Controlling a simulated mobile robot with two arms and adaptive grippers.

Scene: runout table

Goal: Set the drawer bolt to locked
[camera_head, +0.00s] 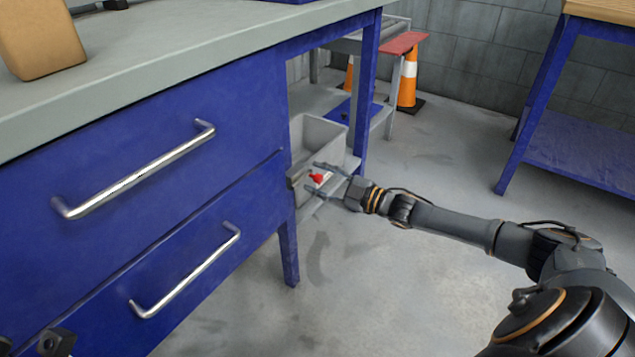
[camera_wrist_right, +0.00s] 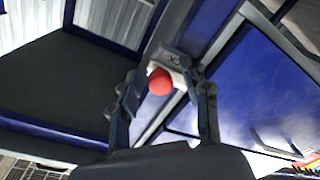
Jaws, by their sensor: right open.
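The drawer bolt shows as a red knob (camera_head: 317,178) on a small grey metal fitting at the right end of the blue drawer cabinet (camera_head: 240,110). My right gripper (camera_head: 314,180) is open, with one finger on each side of the knob. In the right wrist view the red knob (camera_wrist_right: 160,82) sits between the two spread fingers, in front of a light metal plate. I cannot tell whether a finger touches it, or the bolt's setting. A small dark part, seemingly of my left gripper (camera_head: 52,343), shows at the bottom left; its fingers are not clear.
Two drawers with silver handles (camera_head: 135,178) face me. A grey bin (camera_head: 318,135) stands on a low shelf behind the bolt, close to my right gripper. A cabinet leg (camera_head: 288,250) stands below. The floor (camera_head: 420,290) to the right is clear. Orange cones stand further back.

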